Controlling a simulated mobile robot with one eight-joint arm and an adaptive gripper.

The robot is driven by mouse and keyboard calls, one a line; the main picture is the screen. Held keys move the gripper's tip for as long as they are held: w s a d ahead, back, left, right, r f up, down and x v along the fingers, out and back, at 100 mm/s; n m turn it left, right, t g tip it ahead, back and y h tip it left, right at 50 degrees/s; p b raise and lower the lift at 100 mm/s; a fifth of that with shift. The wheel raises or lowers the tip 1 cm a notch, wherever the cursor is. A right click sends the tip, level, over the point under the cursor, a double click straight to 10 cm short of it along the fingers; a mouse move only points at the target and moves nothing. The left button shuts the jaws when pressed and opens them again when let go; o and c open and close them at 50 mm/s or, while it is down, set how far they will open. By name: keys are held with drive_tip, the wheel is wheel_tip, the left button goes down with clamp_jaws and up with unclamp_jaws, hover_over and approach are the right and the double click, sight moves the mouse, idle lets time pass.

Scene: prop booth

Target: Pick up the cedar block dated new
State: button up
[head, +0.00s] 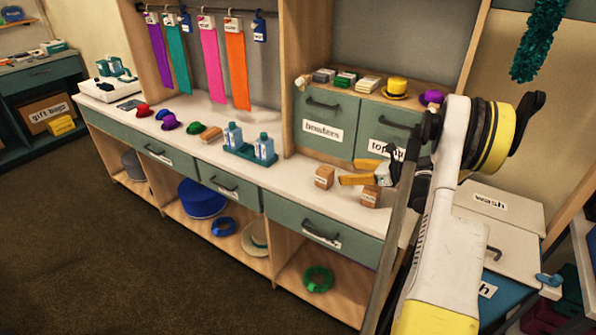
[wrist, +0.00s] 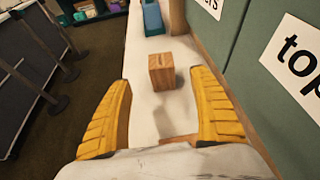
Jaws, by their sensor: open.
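Two small wooden blocks with white labels stand on the pale counter in the head view, a left block (head: 324,178) and a right block (head: 370,196). The label writing is too small to read, so I cannot tell which is dated new. My gripper (head: 349,172) is open with yellow fingers, above the counter by the right block. In the wrist view one block (wrist: 162,72) stands ahead, about at or beyond the fingertips of my gripper (wrist: 161,84), apart from both fingers. A brown edge low between the fingers is mostly hidden by my gripper.
A teal tray (head: 240,153) with blue bottles stands left of the blocks. Hats (head: 168,122) sit farther left on the counter. A wash box (head: 490,200) is at right. Bare counter shows around the left block.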

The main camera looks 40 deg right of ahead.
sight(330, 171)
drive_tip(key=shift+w+d+f+m, duration=0.25)
drive_tip(key=shift+w+f+m, duration=0.1)
drive_tip(key=shift+f, duration=0.2)
drive_tip(key=b+x, duration=0.1)
drive_tip(key=x, duration=0.3)
drive_tip(key=shift+w+a+f+b, duration=0.1)
drive_tip(key=shift+w+a+b, duration=0.05)
drive_tip(key=shift+w+b, duration=0.25)
drive_tip(key=b+x, duration=0.1)
drive_tip(key=x, duration=0.2)
drive_tip(key=b+x, duration=0.1)
drive_tip(key=x, duration=0.1)
drive_tip(key=shift+w+a+r+b, duration=0.15)
drive_tip(key=shift+a+r+b, duration=0.05)
drive_tip(key=shift+a+b, duration=0.15)
drive_tip(key=shift+r, duration=0.1)
drive_tip(key=shift+c, duration=0.2)
drive_tip(key=c, duration=1.2)
